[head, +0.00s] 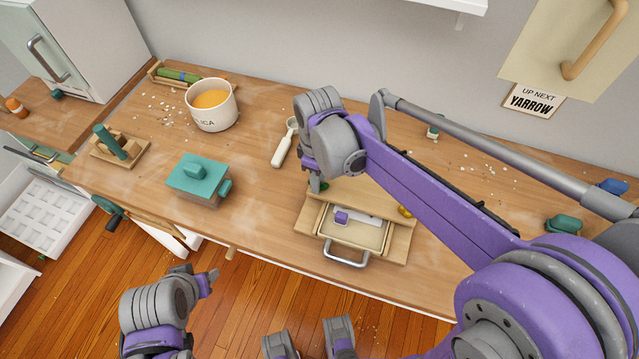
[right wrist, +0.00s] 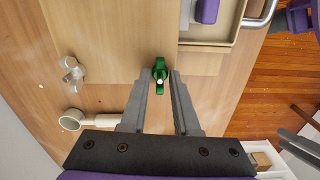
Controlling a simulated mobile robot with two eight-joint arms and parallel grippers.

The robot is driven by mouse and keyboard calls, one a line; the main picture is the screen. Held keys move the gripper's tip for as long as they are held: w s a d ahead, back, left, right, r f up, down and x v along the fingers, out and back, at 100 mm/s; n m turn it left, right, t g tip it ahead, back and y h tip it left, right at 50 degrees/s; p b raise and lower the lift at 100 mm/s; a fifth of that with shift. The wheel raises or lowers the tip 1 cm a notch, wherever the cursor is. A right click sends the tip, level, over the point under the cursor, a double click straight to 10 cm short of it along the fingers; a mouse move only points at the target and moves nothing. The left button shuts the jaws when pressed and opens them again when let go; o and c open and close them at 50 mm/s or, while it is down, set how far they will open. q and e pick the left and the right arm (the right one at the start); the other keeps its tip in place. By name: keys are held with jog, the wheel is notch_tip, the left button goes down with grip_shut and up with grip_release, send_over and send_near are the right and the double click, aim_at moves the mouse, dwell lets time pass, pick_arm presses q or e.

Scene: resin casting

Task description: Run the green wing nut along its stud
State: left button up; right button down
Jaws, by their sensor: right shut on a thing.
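The green wing nut (right wrist: 160,68) sits on its pale stud (right wrist: 160,83), on the wooden drawer unit (head: 312,222). In the head view the nut (head: 324,187) shows only partly, beside my fingertips. My right gripper (right wrist: 163,80) has one finger on each side of the nut and is shut on it. In the head view the right gripper (head: 316,185) points down at the unit's back left, mostly hidden by its wrist. My left gripper (head: 212,277) hangs in front of the bench, away from the nut; its jaw opening cannot be made out.
An open drawer (head: 382,240) with a purple block (head: 341,217) stands beside the nut. A yellow part (head: 405,211) is at its right. A grey metal wing-shaped piece (right wrist: 70,74) lies nearby.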

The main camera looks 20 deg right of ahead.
jog(key=n, duration=1.2)
jog(key=c, duration=1.1)
grip_release()
jog(key=shift+n, duration=1.2)
jog(key=o, duration=0.5)
jog(key=shift+o, duration=0.2)
jog(key=shift+r, duration=0.15)
notch_tip(320, 180, up, 11)
jog(key=p, duration=0.1)
jog(key=shift+f, duration=0.2)
